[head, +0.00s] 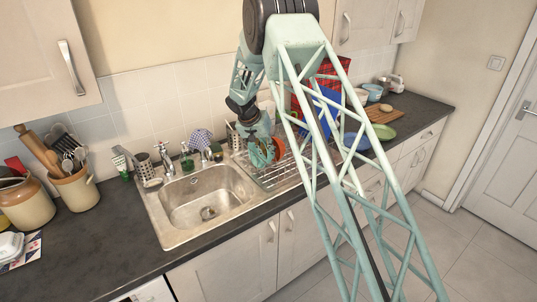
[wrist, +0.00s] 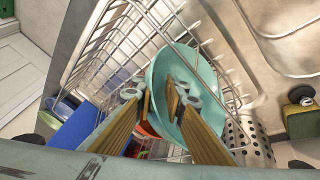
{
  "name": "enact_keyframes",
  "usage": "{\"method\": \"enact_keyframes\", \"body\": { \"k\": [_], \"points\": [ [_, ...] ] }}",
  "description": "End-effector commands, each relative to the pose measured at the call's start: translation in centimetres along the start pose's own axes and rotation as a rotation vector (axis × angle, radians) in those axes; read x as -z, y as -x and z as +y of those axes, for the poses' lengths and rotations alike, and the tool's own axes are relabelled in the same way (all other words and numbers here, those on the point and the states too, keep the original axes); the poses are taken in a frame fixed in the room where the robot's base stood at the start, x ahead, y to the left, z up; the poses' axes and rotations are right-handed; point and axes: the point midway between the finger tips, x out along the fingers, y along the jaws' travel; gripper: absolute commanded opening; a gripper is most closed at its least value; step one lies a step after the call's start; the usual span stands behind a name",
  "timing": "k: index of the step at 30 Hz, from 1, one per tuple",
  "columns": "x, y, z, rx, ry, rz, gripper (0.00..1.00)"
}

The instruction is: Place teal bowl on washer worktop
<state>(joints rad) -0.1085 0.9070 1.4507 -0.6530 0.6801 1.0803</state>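The teal bowl (wrist: 190,62) stands on its side in the wire dish rack (wrist: 105,45) in the wrist view. In the head view the bowl (head: 259,157) is partly hidden by my gripper (head: 262,138). In the wrist view my gripper (wrist: 158,95) reaches down at the bowl's near left rim. One fingertip is in front of the bowl's inside and the other beside its rim, with a gap between them. Contact is not clear. The dark worktop (head: 95,245) runs left of the sink, above a white appliance front (head: 150,291).
The sink (head: 210,200) lies between rack and left worktop. Utensil pots (head: 75,188) and a white dish (head: 10,244) stand at left.

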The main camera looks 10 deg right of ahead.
Motion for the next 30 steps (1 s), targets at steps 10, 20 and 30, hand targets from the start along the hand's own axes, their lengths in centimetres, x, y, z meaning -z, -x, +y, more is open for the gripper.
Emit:
{"method": "enact_keyframes", "body": {
  "k": [10, 20, 30],
  "points": [
    [0.03, 0.01, 0.01, 0.000, 0.000, 0.000, 0.25],
    [-0.01, -0.04, 0.01, 0.000, 0.000, 0.000, 0.25],
    [-0.08, 0.72, -0.10, 0.001, 0.000, 0.001, 0.25]
  ]
}}
